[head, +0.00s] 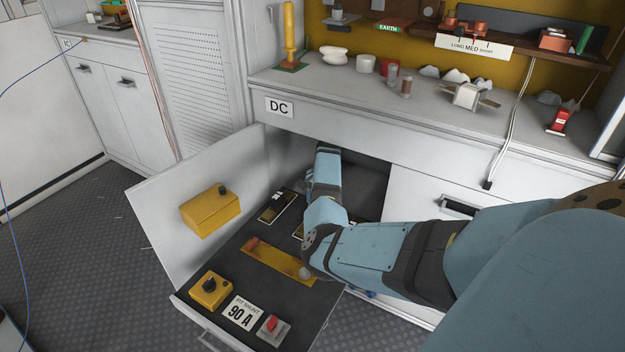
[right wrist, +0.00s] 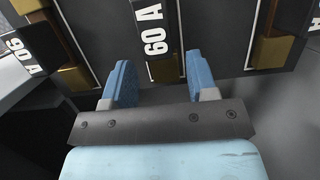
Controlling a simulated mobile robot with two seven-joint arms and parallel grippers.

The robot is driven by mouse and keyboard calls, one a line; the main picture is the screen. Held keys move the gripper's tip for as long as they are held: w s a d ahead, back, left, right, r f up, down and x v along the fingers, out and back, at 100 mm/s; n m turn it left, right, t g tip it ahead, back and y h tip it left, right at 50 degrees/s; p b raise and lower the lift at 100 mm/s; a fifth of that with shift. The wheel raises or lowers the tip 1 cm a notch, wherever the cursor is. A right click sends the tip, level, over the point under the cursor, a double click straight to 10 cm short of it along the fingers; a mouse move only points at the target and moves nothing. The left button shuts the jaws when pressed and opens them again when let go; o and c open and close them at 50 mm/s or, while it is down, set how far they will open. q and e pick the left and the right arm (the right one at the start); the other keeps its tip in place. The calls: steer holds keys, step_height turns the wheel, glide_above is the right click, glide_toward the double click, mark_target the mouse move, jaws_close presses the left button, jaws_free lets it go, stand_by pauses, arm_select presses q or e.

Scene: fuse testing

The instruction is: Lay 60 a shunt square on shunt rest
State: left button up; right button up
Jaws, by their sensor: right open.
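The 60 A shunt (right wrist: 162,68) is in the right wrist view, with a white "60 A" label beside a dark and brass bar. My right gripper (right wrist: 158,62) is open, its two blue fingers on either side of the shunt's brass end block. My left gripper is not in view.
A 90 A shunt (right wrist: 68,50) lies left of the 60 A one, and another shunt (right wrist: 272,45) lies right.

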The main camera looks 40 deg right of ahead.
arm_select(q)
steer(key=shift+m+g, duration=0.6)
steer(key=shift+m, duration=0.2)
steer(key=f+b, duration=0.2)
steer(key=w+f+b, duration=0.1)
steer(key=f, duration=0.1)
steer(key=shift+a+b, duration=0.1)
steer(key=shift+b, duration=0.25)
arm_select(e)
steer(key=w+d, duration=0.2)
steer(key=d, duration=0.5)
steer(key=shift+d, duration=0.2)
steer(key=shift+w+f, duration=0.1)
steer(key=shift+f, duration=0.05)
